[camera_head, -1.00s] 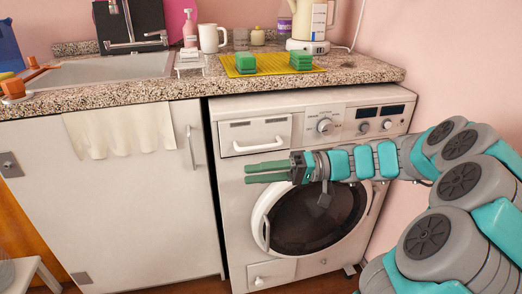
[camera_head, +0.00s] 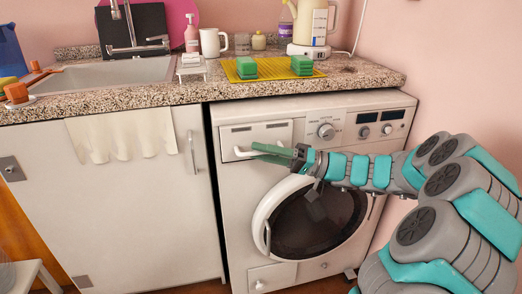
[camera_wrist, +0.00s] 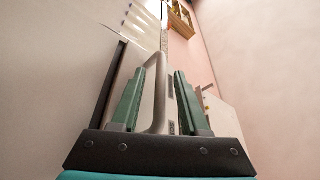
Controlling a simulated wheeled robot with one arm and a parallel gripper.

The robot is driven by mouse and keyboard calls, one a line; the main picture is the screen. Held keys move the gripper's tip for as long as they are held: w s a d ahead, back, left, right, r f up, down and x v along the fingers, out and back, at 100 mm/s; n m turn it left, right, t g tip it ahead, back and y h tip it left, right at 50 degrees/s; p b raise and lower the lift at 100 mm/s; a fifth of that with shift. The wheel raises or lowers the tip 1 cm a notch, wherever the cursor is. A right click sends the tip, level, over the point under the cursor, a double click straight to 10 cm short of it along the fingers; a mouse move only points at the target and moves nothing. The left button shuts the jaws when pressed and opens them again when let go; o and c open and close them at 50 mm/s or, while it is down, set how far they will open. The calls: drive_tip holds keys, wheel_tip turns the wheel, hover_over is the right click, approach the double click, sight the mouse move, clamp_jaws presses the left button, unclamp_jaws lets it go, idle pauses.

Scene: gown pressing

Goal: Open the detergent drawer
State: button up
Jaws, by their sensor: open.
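The detergent drawer (camera_head: 256,134) is at the top left of the white washing machine's front and looks closed. Its white bar handle (camera_head: 240,151) runs along the lower part of the drawer face. My gripper (camera_head: 272,153), with green fingers, is at the handle and hides its right part. In the wrist view, the pale handle (camera_wrist: 157,100) stands between the two open fingers of my gripper (camera_wrist: 160,95). I cannot tell whether either finger touches it.
The round washer door (camera_head: 310,215) is shut below my gripper. The granite countertop (camera_head: 120,97) overhangs above the drawer. A white cabinet (camera_head: 100,200) stands to the left. The knob (camera_head: 326,131) is right of the drawer.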

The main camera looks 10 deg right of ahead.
drive_tip(key=shift+a, duration=0.15)
drive_tip(key=shift+c, duration=0.2)
clamp_jaws()
drive_tip(key=shift+f, duration=0.1)
idle(1.1)
